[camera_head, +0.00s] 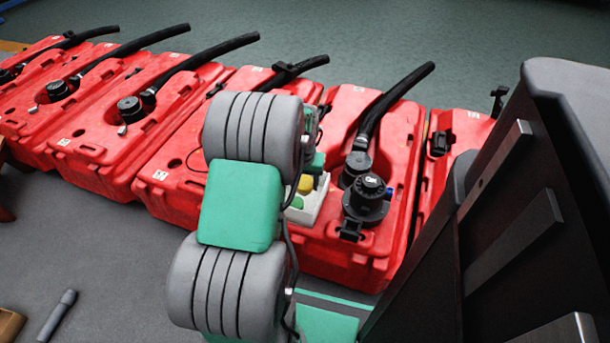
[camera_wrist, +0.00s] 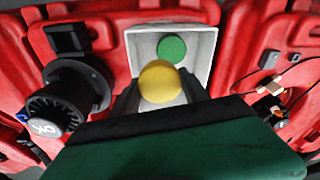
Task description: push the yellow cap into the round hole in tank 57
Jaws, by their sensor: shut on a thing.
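The yellow cap (camera_wrist: 160,82) is between the two dark fingers of my gripper (camera_wrist: 159,88) in the wrist view. My gripper is shut on it, at or just above the open white box; I cannot tell whether the cap is clear of the box. In the head view the yellow cap (camera_head: 305,184) shows beside my arm, which hides the fingers. The white box (camera_head: 311,207) rests on a red tank. Red tanks (camera_head: 95,150) stand in a row, and one left of my arm has a dark round hole (camera_head: 175,164). I cannot read which tank is 57.
A green cap (camera_wrist: 172,48) lies in the white box. A black screw lid (camera_wrist: 58,103) stands close beside the box. Black hoses (camera_head: 208,50) rise from several tanks. A grey cylinder (camera_head: 57,315) lies on the floor at lower left, where the floor is mostly clear.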

